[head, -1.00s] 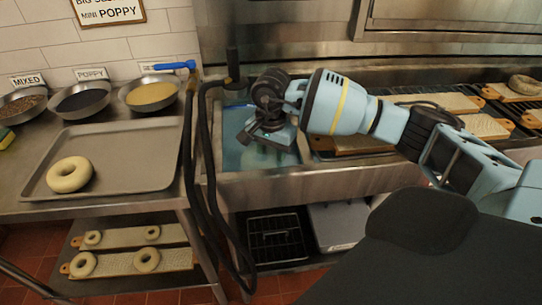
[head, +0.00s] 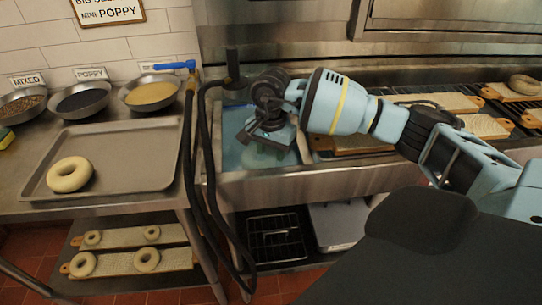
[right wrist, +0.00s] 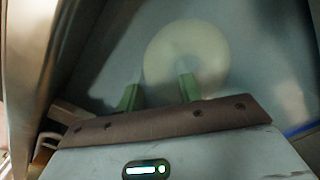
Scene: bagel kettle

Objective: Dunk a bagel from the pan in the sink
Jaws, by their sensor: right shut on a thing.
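The sink (head: 310,183) holds bluish water in the middle of the head view. My right gripper (head: 264,150) is low in the sink, pointing down. In the right wrist view, a pale round bagel (right wrist: 208,52) shows at my right gripper's fingers (right wrist: 160,92). One finger is at its hole and the other is beyond its left edge, so the gripper is shut on its ring. The bagel is blurred there, and the gripper mostly hides it in the head view. The pan (head: 130,150) on the left counter holds another bagel (head: 69,174). My left gripper is not in view.
Bowls of toppings (head: 82,99) stand behind the pan. A hose with a blue handle (head: 174,66) hangs at the sink's left edge. Boards (head: 440,102) lie right of the sink. Boards with bagels (head: 147,260) sit on a lower shelf.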

